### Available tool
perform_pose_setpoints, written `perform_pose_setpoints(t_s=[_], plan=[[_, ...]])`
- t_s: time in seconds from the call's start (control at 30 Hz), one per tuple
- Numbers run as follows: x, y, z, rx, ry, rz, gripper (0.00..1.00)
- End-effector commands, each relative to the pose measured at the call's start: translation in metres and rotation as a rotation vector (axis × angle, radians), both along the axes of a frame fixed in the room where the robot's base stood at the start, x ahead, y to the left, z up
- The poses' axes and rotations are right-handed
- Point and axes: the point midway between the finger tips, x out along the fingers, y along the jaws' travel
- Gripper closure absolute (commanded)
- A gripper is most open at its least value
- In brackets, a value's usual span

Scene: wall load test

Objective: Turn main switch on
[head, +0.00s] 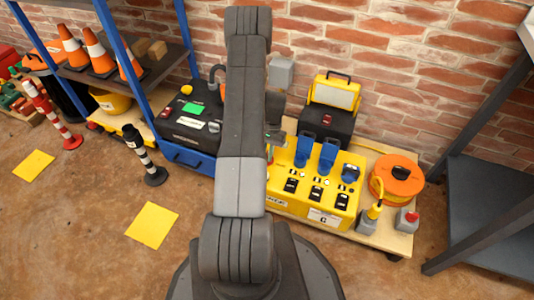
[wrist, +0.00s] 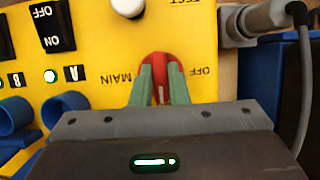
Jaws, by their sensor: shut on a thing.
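The main switch (wrist: 158,62) is a red round knob on a yellow panel (wrist: 105,92), between upside-down labels "MAIN" and "OFF" in the wrist view. My gripper (wrist: 162,84) has its two green fingers shut on the knob, one on each side. A pale mark shows on the knob between the fingers, but the fingers hide much of it. In the head view the yellow panel box (head: 335,208) sits on a low wooden board, and my arm hides most of the gripper and its left end.
Black rocker switches (wrist: 52,24), lit lamps (wrist: 50,76) and blue rings (wrist: 65,105) sit left of the knob. A grey plug with a cable (wrist: 262,22) is close on the right. In the head view an orange cable reel (head: 396,180) and a dark table (head: 490,215) stand right.

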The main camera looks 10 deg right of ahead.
Motion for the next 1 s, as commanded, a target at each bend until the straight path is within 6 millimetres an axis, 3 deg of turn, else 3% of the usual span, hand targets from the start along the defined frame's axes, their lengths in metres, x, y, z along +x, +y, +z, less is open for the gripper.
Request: perform_pose_setpoints(t_s=[0.33,0.37,0.47,0.77,1.0], plan=[[0.000,0.000,0.000,0.001,0.000,-0.006,1.00],[0.000,0.000,0.000,0.001,0.000,-0.006,0.84],[0.000,0.000,0.000,0.000,0.000,-0.005,0.64],[0.000,0.000,0.001,0.000,-0.001,-0.004,0.64],[0.011,-0.007,0.032,-0.001,-0.004,-0.005,0.64]])
